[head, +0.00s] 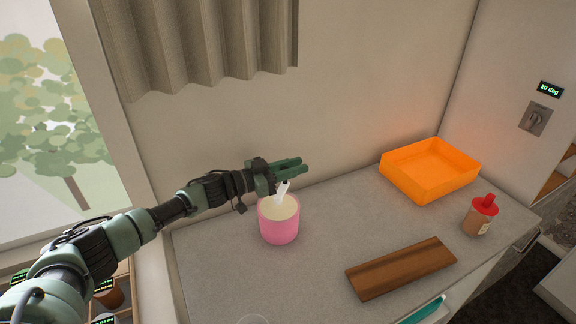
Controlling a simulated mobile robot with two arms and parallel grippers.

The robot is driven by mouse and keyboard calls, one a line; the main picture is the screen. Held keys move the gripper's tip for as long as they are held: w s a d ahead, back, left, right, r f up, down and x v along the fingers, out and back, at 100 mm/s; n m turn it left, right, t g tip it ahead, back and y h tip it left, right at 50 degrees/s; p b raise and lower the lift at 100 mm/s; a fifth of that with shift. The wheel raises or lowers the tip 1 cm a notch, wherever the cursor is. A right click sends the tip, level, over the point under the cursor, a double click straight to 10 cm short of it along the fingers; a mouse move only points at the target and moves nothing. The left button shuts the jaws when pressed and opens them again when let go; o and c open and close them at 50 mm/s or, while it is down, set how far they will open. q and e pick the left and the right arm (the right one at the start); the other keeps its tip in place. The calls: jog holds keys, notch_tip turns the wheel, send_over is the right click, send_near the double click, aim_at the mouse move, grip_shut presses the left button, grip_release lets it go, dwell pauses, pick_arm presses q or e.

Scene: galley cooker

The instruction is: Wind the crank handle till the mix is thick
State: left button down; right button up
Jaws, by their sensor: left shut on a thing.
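My left gripper (304,168) reaches in from the left and is shut just above a pink pot (279,231) on the grey counter. The pot stands upright and holds a pale cream mix (284,212). A white handle (281,196) leans up out of the mix to the underside of the gripper, whose jaws are shut on it. The exact grip is partly hidden by the fingers. I cannot make out a crank shape on the handle, or how thick the mix is. My right gripper is not in view.
An orange tray (415,185) stands at the back right. A red-topped jar (480,216) is near the right edge, and a brown wooden board (402,268) lies at the front. The grey counter (335,220) is clear between pot and tray. A pleated curtain (200,45) hangs above.

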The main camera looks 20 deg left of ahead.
pick_arm(q)
jog(key=shift+s+d+m+g+h+b, duration=0.25)
jog(key=shift+d+m+g+h+b, duration=0.35)
jog(key=shift+m+g+h+b, duration=0.45)
jog(key=shift+s+d+m+g+h+b, duration=0.2)
jog(key=shift+d+m+g+h+b, duration=0.55)
jog(key=shift+g, duration=0.5)
jog(key=shift+a, duration=0.1)
jog(key=c, duration=1.2)
grip_release()
notch_tip(320, 180, up, 20)
jog(key=b, duration=0.1)
